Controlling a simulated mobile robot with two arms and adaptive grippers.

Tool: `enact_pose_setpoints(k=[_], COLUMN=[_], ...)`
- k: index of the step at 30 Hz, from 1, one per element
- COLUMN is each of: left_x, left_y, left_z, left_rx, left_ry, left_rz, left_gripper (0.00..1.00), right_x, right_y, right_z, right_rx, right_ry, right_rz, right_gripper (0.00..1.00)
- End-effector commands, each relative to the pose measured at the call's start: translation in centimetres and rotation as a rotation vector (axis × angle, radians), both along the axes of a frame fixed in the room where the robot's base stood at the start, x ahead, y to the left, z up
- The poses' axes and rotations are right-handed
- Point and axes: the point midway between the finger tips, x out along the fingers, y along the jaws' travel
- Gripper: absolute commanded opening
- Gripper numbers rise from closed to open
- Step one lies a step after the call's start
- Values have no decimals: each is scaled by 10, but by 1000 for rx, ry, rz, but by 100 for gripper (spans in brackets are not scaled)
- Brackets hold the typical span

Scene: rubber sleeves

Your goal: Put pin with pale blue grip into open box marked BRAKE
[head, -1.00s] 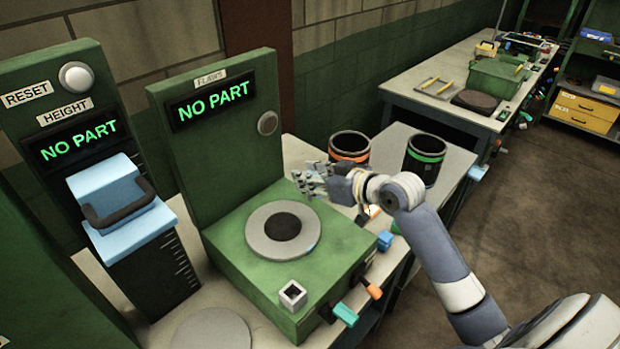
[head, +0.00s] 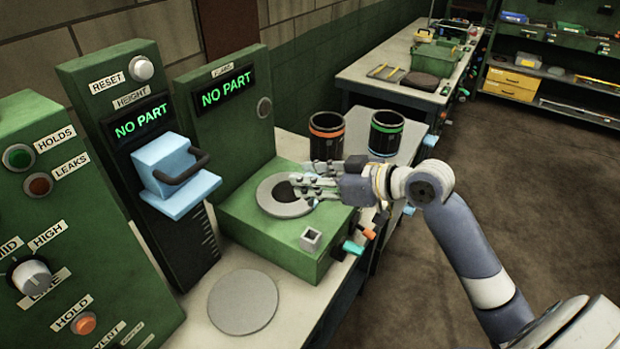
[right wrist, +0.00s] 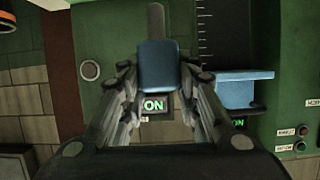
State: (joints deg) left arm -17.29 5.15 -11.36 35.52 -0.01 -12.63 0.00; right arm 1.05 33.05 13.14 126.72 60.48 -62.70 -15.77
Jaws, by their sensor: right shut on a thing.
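My right gripper (head: 312,186) reaches in from the right, above the disc of the green flaws fixture. In the right wrist view its fingers (right wrist: 158,82) are shut on a pin with a blue grip (right wrist: 158,64). The pin's grey shaft points away from the palm, toward the top of that picture. In the head view I cannot make out the pin among the fingers. No label reading BRAKE is legible in any view, so I cannot identify the box. My left gripper is not in view.
The flaws fixture (head: 250,215) has a small square socket (head: 311,240) and teal and orange handles at its side. The height gauge (head: 175,175) stands left of it. Two black cups (head: 327,137) stand behind. Yellow boxes (head: 512,84) sit on far shelves. Floor at right is clear.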

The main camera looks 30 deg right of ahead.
Motion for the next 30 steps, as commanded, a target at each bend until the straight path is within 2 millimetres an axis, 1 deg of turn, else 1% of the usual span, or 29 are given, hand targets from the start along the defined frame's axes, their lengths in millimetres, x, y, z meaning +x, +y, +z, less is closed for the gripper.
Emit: enact_pose_setpoints(k=[4,8,19,30], left_x=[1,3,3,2], left_y=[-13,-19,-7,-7], left_z=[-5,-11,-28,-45], left_rx=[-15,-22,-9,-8], left_ry=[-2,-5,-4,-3], left_rz=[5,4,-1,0], left_gripper=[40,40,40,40], right_x=[0,0,0,0], right_y=[0,0,0,0], right_z=[-6,-11,-30,-48], right_rx=[0,0,1,1], right_ry=[0,0,-1,-1], right_rz=[-1,-1,-1,-2], right_gripper=[5,5,5,5])
